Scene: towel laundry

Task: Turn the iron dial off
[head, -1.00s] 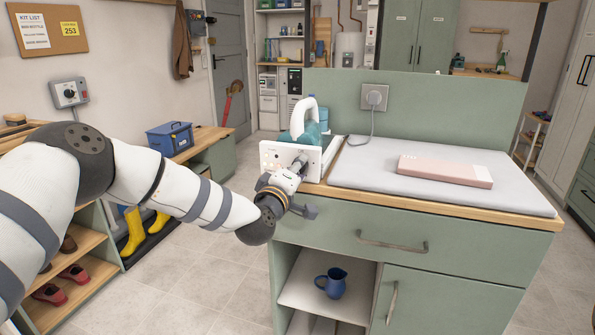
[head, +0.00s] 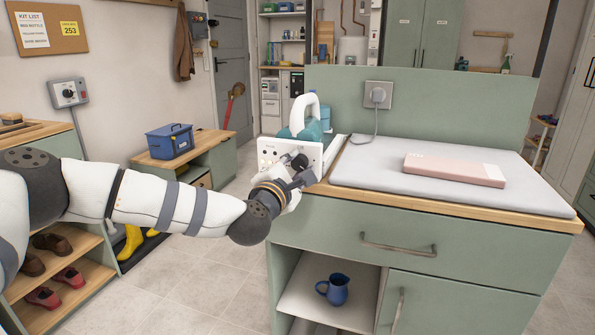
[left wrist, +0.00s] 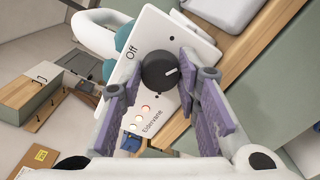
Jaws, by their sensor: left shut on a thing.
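The iron (head: 318,130), teal with a white handle, stands at the left end of the green counter. A white panel (head: 275,150) fronts it. In the left wrist view the panel (left wrist: 185,25) bears a round black dial (left wrist: 158,68), the word "Off" and several small lights. The dial's white mark points right in that view, away from "Off". My left gripper (head: 296,172) is at the panel; in the wrist view its purple-padded fingers (left wrist: 163,88) flank the dial, shut on it. My right gripper is not in view.
A grey pad (head: 375,165) with a pink box (head: 455,170) covers the counter. A plugged cord runs to a wall socket (head: 378,95). A blue jug (head: 333,289) sits on the open shelf below. A blue toolbox (head: 170,141) stands on the bench at left.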

